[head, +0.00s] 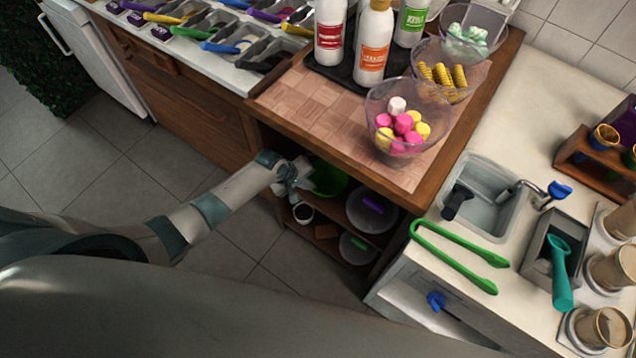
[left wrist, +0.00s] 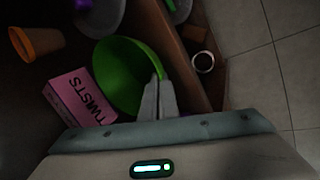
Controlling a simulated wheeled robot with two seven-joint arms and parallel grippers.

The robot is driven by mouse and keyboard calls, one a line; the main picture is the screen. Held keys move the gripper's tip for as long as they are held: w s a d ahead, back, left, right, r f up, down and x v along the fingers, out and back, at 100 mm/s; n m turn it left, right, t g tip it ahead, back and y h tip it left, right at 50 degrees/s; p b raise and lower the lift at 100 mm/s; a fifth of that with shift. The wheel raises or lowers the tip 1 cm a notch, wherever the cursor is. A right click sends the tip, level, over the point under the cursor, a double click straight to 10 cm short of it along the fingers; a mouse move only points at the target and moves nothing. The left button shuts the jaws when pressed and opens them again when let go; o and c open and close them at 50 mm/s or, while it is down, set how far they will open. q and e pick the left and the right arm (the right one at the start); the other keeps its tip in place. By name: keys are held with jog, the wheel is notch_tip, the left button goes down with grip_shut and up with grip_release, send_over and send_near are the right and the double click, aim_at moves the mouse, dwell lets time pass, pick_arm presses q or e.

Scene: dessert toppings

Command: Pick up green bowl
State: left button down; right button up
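The green bowl (head: 328,178) is at the upper shelf opening under the wooden counter, partly hidden by the counter edge and my gripper. My left gripper (head: 293,178) reaches in from the left and meets the bowl's near side. In the left wrist view the bowl (left wrist: 115,75) is tilted in the picture, its inside showing. There the left gripper's fingers (left wrist: 158,98) are close together with the bowl's rim between them. Whether the bowl rests on the shelf I cannot tell. My right gripper is not in view.
A pink "TWISTS" box (left wrist: 78,98) and an orange cup (left wrist: 37,42) are beside the bowl. A grey bowl (head: 372,212) is to its right on the shelf, a white cup (head: 303,213) below. The counter edge overhangs. Floor (head: 110,190) at left is clear.

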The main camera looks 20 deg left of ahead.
pick_arm(q)
jog(key=shift+r, duration=0.1)
